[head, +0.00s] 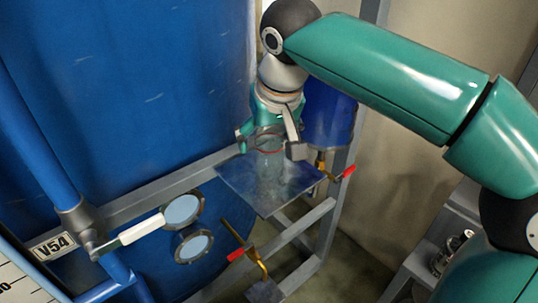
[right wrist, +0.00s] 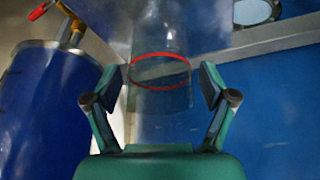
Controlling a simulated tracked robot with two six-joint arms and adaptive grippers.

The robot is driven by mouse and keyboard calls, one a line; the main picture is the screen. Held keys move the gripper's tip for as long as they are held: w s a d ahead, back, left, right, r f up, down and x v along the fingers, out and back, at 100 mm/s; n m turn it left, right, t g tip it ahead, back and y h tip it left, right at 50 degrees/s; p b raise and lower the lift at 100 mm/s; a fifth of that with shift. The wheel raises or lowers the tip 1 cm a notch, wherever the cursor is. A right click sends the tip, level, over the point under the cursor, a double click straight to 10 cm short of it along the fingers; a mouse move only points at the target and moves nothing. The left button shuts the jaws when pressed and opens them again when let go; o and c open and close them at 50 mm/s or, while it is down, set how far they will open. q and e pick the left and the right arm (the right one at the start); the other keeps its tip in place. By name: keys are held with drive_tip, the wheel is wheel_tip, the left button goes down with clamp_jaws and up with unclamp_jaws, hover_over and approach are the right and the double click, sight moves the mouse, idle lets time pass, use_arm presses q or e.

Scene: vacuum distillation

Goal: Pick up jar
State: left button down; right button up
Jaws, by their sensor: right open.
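The jar (head: 268,168) is clear glass with a red ring and stands on a small blue metal shelf plate (head: 243,184) in the head view. My right gripper (head: 270,144) is above the plate at the jar's upper part, with its fingers open on both sides of it. In the right wrist view the jar (right wrist: 161,98) with its red ring shows between the spread fingertips of my right gripper (right wrist: 161,83), with gaps on both sides. The jar's outline is faint against the blue background. My left gripper is not in view.
A blue cylinder (head: 330,112) stands right behind the plate, with a red-handled brass valve (head: 338,175) below it. A second red-handled valve (head: 243,253) is lower. A large blue tank (head: 120,90) with round windows fills the left. Grey frame bars (head: 295,238) support the plate.

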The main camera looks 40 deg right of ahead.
drive_tip(key=c, duration=1.3)
drive_tip(key=shift+c, duration=0.2)
